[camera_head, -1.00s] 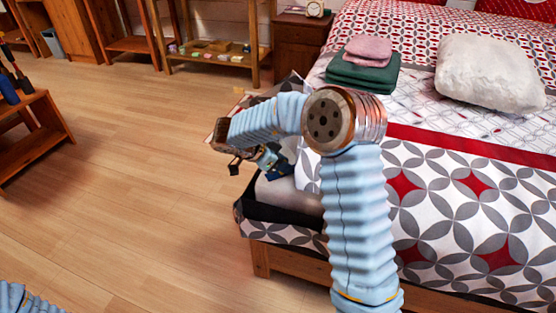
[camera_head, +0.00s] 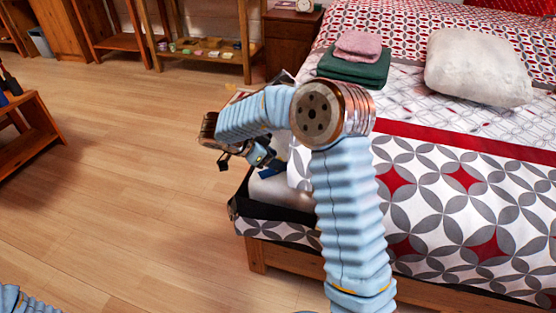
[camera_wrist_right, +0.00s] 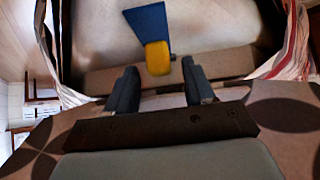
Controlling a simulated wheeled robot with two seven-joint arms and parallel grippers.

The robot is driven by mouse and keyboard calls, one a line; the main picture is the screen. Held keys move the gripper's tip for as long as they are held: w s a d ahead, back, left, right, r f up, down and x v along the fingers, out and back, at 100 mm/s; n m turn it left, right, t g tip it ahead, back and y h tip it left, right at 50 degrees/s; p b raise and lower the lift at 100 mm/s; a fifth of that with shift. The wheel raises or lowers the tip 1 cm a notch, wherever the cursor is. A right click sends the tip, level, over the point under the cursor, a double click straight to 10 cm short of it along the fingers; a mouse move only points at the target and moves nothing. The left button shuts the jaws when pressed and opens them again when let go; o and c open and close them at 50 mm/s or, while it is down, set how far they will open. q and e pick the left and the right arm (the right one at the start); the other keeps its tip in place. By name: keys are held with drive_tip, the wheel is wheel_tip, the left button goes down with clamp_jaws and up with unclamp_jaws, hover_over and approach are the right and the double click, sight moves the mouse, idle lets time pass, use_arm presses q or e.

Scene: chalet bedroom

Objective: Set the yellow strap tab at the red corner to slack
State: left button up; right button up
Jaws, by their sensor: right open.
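In the right wrist view a yellow tab (camera_wrist_right: 157,57) sits at the near end of a blue strap (camera_wrist_right: 147,24), against a pale surface above a brown band. My right gripper (camera_wrist_right: 160,84) is open, with its dark fingers apart. The tab lies just beyond the gap between the fingertips, and nothing shows between the fingers. In the head view the right gripper (camera_head: 262,153) is by the bed's near left corner, partly behind my forearm. I cannot make out the tab there. No red corner marking is clear. My left gripper is outside the view.
The bed (camera_head: 440,220) with a patterned cover fills the right. Folded green towels (camera_head: 355,68), a pink towel (camera_head: 358,45) and a white pillow (camera_head: 478,68) lie on it. A shelf (camera_head: 215,58) and a nightstand (camera_head: 290,42) stand behind.

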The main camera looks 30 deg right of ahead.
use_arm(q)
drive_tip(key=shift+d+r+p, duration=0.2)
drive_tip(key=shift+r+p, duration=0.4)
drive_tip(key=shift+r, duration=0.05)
use_arm(e)
drive_tip(key=v, duration=1.1)
drive_tip(key=shift+a+r, duration=0.15)
